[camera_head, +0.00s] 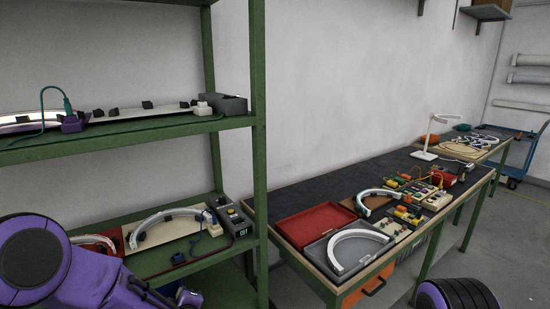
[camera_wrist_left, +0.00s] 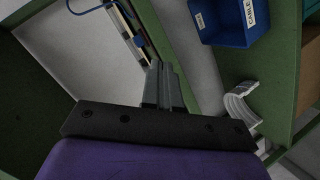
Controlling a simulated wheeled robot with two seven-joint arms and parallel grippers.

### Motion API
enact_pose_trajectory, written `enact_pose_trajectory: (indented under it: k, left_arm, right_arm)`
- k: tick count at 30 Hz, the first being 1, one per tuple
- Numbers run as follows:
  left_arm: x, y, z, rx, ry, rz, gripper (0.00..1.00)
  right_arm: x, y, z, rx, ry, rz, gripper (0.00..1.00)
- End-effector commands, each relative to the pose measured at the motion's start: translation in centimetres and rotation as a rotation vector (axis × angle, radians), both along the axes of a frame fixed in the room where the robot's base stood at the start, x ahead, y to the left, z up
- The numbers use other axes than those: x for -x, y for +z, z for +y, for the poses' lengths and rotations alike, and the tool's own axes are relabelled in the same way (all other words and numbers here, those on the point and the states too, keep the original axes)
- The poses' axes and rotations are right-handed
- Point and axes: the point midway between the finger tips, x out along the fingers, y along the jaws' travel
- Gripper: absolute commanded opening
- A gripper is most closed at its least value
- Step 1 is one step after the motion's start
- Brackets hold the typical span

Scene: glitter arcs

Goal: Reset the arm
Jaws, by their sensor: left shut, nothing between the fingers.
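My left arm (camera_head: 75,268) comes in from the lower left in the head view, in front of the lower shelf of the green rack. Its gripper cannot be made out clearly there. In the left wrist view my left gripper (camera_wrist_left: 164,82) shows its two grey fingers pressed together, with nothing between them. The fingers are apart from the things behind them. Of my right arm, only a dark ribbed, purple-edged part (camera_head: 457,294) shows at the lower right of the head view; its gripper is out of sight.
The green rack (camera_head: 259,150) holds white arc pieces on boards and a grey switch box (camera_head: 236,220). A dark workbench (camera_head: 300,196) stands right of it with trays and parts. A blue bin (camera_wrist_left: 231,20) and white curved pieces (camera_wrist_left: 241,104) show in the left wrist view.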

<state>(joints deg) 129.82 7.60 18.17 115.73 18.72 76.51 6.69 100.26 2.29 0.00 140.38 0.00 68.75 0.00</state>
Motion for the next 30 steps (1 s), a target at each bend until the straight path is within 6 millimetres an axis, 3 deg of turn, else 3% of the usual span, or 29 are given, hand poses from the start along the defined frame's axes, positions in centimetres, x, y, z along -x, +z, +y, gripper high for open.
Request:
enact_pose_trajectory:
  k: [1,6,12,16,18,21,30]
  left_arm:
    - [2.3,-3.7,0.2,-0.061,-0.072,0.098,0.0]
    - [11.4,-13.1,1.1,-0.215,-0.307,0.407,0.0]
    - [24.3,-20.7,3.4,-0.276,-0.492,0.743,0.0]
    - [31.5,-23.3,5.6,-0.29,-0.519,0.917,0.0]
    - [33.9,-24.4,6.5,-0.298,-0.522,0.978,0.0]
    - [35.7,-25.3,6.4,-0.29,-0.531,1.022,0.0]
    - [36.1,-25.5,6.4,-0.288,-0.532,1.03,0.0]
  right_arm:
    - [0.0,-0.5,0.0,0.0,0.0,0.0,0.48]
    - [0.0,-1.2,0.0,0.0,0.0,0.0,0.48]
    - [0.0,-2.3,0.0,0.0,0.0,0.0,0.48]
    - [0.0,-2.9,0.0,0.0,0.0,0.0,0.48]
    - [0.0,-3.3,0.0,0.0,0.0,0.0,0.48]
    - [0.0,-3.4,0.0,0.0,0.0,0.0,0.48]
    - [0.0,-3.4,0.0,0.0,0.0,0.0,0.48]
